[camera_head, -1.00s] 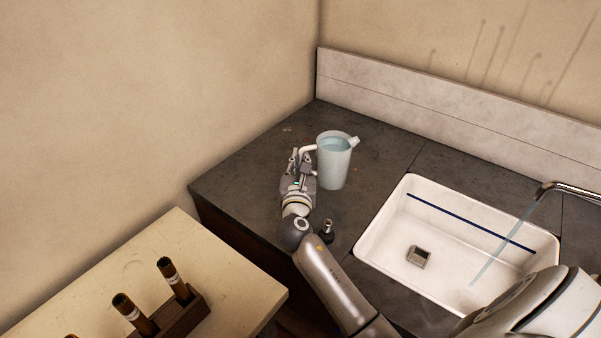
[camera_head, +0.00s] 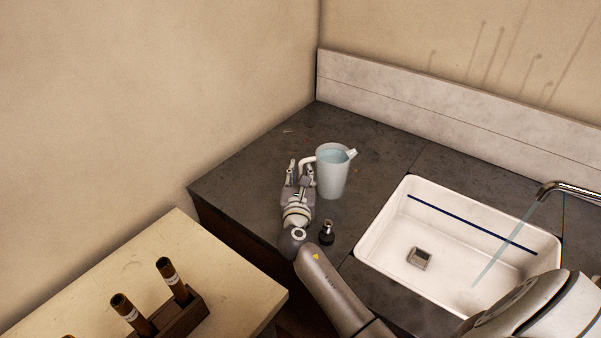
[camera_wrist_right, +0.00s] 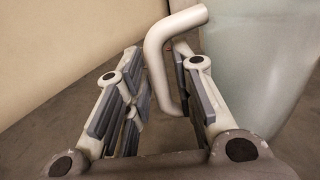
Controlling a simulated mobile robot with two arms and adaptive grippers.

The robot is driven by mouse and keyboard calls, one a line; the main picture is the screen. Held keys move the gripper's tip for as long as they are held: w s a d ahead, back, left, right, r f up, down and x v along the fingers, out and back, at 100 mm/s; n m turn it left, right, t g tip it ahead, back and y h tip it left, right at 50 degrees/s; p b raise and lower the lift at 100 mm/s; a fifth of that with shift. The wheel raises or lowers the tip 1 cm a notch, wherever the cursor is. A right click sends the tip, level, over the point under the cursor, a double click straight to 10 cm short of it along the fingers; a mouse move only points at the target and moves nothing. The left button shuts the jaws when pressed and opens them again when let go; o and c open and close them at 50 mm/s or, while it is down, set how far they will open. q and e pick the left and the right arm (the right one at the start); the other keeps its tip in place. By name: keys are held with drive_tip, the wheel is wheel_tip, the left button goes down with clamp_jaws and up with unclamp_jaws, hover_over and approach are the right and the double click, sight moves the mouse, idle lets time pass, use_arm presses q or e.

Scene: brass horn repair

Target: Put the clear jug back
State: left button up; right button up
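The clear jug (camera_head: 333,176) stands upright on the dark counter, left of the sink, holding pale blue water; its spout points right and its handle left. My right gripper (camera_head: 298,172) is just left of the jug, at the handle. In the right wrist view the two fingers (camera_wrist_right: 158,95) are spread apart. The jug's wall (camera_wrist_right: 255,70) fills the upper right there. My left gripper is not in view.
A white sink (camera_head: 375,236) lies right of the jug, with a tap (camera_head: 570,189) running into it. A small dark object (camera_head: 327,233) stands near my right wrist. A pale table (camera_head: 235,283) holds a wooden rack of brown cylinders. The counter behind the jug is clear.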

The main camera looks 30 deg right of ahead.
drive_tip(key=shift+r, duration=0.1)
drive_tip(key=shift+s+a, duration=0.1)
drive_tip(key=b+v, duration=0.1)
drive_tip(key=v, duration=0.9)
drive_tip(key=shift+s+a, duration=0.2)
drive_tip(key=shift+s, duration=0.1)
drive_tip(key=shift+s+a, duration=0.3)
drive_tip(key=shift+s, duration=0.15)
